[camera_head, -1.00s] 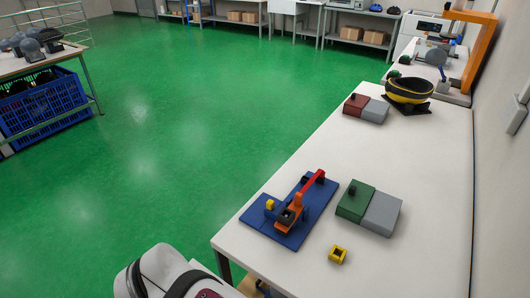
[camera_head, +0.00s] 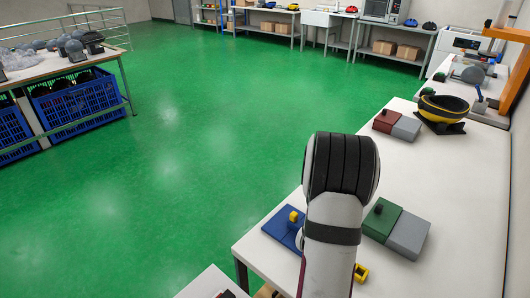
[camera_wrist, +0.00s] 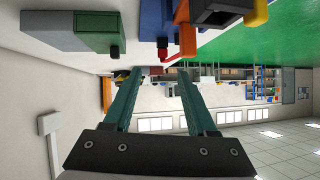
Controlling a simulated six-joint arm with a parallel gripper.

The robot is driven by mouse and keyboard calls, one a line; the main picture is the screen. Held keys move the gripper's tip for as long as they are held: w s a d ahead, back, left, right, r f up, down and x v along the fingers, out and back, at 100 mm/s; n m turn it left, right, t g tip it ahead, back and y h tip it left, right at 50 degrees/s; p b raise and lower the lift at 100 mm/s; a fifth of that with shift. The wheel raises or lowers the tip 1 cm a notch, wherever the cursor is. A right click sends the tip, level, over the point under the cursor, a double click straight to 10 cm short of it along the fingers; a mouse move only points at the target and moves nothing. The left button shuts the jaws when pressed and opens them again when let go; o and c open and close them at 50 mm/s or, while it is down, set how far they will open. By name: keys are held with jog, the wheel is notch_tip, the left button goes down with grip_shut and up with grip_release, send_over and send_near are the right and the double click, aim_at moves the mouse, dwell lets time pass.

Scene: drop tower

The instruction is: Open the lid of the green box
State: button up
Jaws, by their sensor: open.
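The green box (camera_head: 383,220) sits on the white table, right of my raised arm in the head view. It has a small black knob (camera_head: 379,208) on top, and a grey block (camera_head: 409,235) adjoins its right side. In the wrist view, which is turned over, the green box (camera_wrist: 85,38) is at upper left, with the black knob (camera_wrist: 115,51) on its face toward the fingers. My gripper (camera_wrist: 159,72) is open and empty, with two teal fingers apart. It is clear of the box. In the head view, the gripper is not visible.
My arm partly covers a blue base (camera_head: 278,229) with a yellow block (camera_head: 293,216). A yellow square piece (camera_head: 361,272) lies in front of the green box. A red and grey box (camera_head: 386,121) and a yellow-black bowl (camera_head: 443,107) stand farther back. The table between them is clear.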

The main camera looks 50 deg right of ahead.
jog(key=m+g+h, duration=0.1)
jog(key=g+h, duration=0.1)
send_near(379, 207)
jog(key=x, duration=1.1)
grip_shut()
jog(key=shift+a, duration=0.1)
dwell(0.5)
